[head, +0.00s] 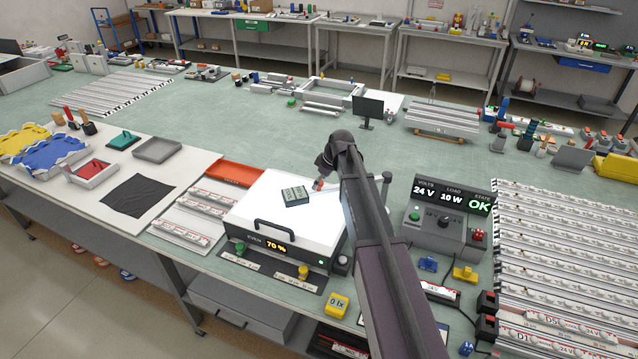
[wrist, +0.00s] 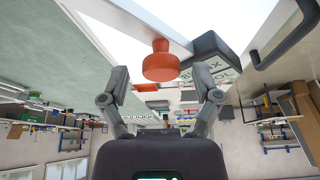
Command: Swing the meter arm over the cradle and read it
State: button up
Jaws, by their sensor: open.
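The white lightbox (head: 262,222) stands at the front middle of the bench, its display reading 70 %. A dark grey meter head (head: 296,196) with a printed label is over its top. In the wrist view the meter head (wrist: 215,55) is beside an orange knob (wrist: 161,62), near a pale bar (wrist: 148,22) that looks like the meter arm. My gripper (wrist: 161,76) is open, with its fingers on either side of the knob; I cannot tell if they touch it. In the head view my gripper (head: 325,172) partly hides the knob. A yellow readout (head: 338,306) shows 0 lx. I cannot make out the cradle.
A supply unit (head: 440,225) right of my arm shows 24 V, 10 W and OK. Light strips (head: 555,250) fill the right side. The green bench top behind the lightbox (head: 215,130) is largely clear.

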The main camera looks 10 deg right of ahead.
grip_shut()
jog(key=shift+a, duration=0.15)
jog(key=shift+s, duration=0.1)
